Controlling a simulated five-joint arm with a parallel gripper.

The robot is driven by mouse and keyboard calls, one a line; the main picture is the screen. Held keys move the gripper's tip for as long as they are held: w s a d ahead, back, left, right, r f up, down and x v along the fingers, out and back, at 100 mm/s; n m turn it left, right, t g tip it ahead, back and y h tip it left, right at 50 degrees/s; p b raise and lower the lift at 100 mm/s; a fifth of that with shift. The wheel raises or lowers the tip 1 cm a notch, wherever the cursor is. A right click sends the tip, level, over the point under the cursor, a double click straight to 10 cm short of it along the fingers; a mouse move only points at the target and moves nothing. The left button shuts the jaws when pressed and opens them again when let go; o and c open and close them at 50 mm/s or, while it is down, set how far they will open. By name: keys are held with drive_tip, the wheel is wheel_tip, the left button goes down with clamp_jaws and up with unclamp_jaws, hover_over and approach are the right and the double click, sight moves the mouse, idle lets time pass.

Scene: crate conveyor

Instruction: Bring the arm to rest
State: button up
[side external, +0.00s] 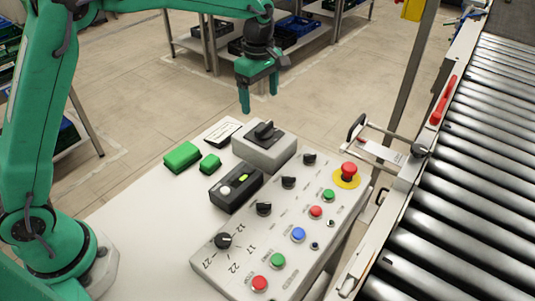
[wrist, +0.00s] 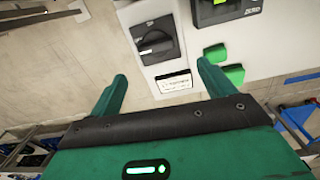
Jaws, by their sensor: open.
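My green gripper (side external: 258,92) hangs in the air, fingers pointing down, above the far edge of the white table. In the wrist view my gripper (wrist: 160,86) shows two green fingers set wide apart with nothing between them. The gripper is open and empty. It touches nothing that I can see. My green arm comes from the left and reaches over the table.
Below are a grey box with a black rotary switch (side external: 265,145), a small label plate (side external: 222,131), green blocks (side external: 182,157) and a black button box (side external: 236,188). A control panel (side external: 262,240) with a red emergency button (side external: 347,172) lies nearer. A roller conveyor (side external: 475,160) runs along the right.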

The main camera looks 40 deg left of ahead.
drive_tip(key=s+a+r+m+t, duration=0.1)
drive_tip(key=s+a+r+m, duration=0.3)
drive_tip(key=s, duration=0.3)
drive_tip(key=s+a+r+m+t, duration=0.2)
drive_tip(key=s+r+m, duration=0.2)
drive_tip(key=s+r, duration=0.25)
drive_tip(key=s+a+f+m+t, duration=0.2)
drive_tip(key=s+m, duration=0.7)
drive_tip(key=s, duration=0.6)
drive_tip(key=shift+s+a+f, duration=0.4)
drive_tip(key=shift+a+f, duration=0.1)
drive_tip(key=shift+f, duration=0.15)
